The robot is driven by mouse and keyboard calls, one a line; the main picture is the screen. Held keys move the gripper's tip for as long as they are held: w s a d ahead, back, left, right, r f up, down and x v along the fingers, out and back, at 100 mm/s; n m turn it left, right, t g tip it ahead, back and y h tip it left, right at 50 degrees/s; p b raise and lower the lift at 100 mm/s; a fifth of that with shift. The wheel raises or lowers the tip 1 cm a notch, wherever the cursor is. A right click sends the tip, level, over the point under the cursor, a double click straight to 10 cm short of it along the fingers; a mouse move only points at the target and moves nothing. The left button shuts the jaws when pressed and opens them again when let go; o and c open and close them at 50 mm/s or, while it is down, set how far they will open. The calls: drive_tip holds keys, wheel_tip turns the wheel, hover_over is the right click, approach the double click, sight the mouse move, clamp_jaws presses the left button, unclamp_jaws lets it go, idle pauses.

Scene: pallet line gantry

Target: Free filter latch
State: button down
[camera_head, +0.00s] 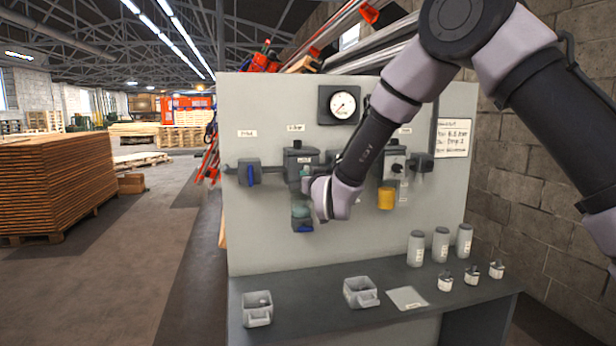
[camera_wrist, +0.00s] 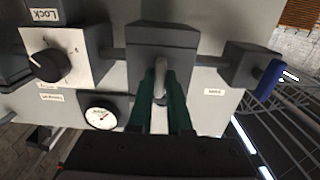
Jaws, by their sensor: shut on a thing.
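The filter unit is a grey block (camera_head: 298,160) on the panel. It fills the upper middle of the wrist view (camera_wrist: 162,38), where the panel appears upside down. A pale metal latch (camera_wrist: 160,72) stands out from its front. My gripper (camera_wrist: 160,88) has its two dark green fingers closed around the latch, one on each side. In the head view my gripper (camera_head: 306,172) is at the front of the block, partly hidden by my wrist. A greenish bowl (camera_head: 301,209) with a blue part beneath hangs below the block.
A blue-handled valve (camera_head: 248,173) is left of the filter. A gauge (camera_head: 343,105) sits above, and a yellow cup (camera_head: 386,198) hangs to the right. The bench (camera_head: 330,312) below holds bins, a card, jars and small bottles. My arm crosses the panel's right side.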

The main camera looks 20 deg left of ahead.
drive_tip(key=c, duration=0.9)
unclamp_jaws()
drive_tip(key=shift+o, duration=0.2)
drive_tip(key=v, duration=1.1)
drive_tip(key=shift+a, duration=0.1)
